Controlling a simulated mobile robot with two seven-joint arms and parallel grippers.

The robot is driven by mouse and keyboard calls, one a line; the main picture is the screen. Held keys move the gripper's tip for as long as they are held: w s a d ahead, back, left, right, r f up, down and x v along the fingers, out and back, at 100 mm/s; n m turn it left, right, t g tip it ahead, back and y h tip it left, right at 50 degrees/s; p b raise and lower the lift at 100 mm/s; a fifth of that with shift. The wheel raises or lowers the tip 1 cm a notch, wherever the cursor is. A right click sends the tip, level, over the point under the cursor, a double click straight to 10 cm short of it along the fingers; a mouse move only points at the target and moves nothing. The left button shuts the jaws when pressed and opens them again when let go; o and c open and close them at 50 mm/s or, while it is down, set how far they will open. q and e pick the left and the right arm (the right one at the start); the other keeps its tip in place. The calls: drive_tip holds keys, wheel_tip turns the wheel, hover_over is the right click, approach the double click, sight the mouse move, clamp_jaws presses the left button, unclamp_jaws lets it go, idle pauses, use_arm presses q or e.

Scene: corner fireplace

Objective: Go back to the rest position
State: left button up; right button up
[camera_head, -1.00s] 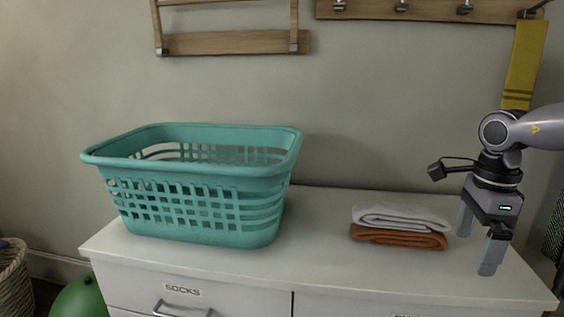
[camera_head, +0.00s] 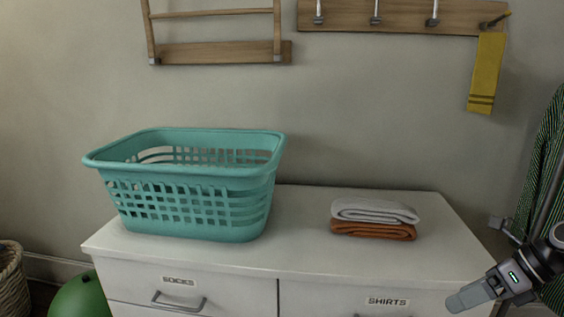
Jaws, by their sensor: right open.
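My right gripper (camera_head: 478,294) is at the lower right of the head view, in front of the dresser's right front edge and apart from the folded clothes. It is open and holds nothing that I can see; its far finger is partly hidden by the picture edge. A white folded cloth (camera_head: 375,211) lies on an orange-brown folded cloth (camera_head: 372,230) on the white dresser (camera_head: 310,251). A teal laundry basket (camera_head: 196,200) stands upright on the dresser's left side. My left gripper is not in view.
A yellow cloth (camera_head: 486,73) hangs from the hook rail (camera_head: 400,18). A wooden wall rack (camera_head: 215,51) is at the upper left. A green ball (camera_head: 80,298) and a wicker basket (camera_head: 12,280) are at the lower left.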

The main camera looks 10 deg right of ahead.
drive_tip(key=s+a+f+m+t+h+p, duration=0.15)
drive_tip(key=s+f+m+t, duration=0.35)
drive_tip(key=m, duration=0.6)
drive_tip(key=s+a+f+m+t+h+p, duration=0.1)
drive_tip(key=s+a+f+m+t+p, duration=0.2)
drive_tip(key=f+m, duration=0.65)
drive_tip(key=s+a+f+m+g+h+p, duration=0.1)
drive_tip(key=s+a+m, duration=0.1)
drive_tip(key=a+m, duration=0.6)
drive_tip(key=s+a+f+m+g+h+p, duration=0.1)
drive_tip(key=s+a+m+p, duration=0.1)
drive_tip(key=a+m, duration=0.7)
drive_tip(key=shift+s, duration=0.85)
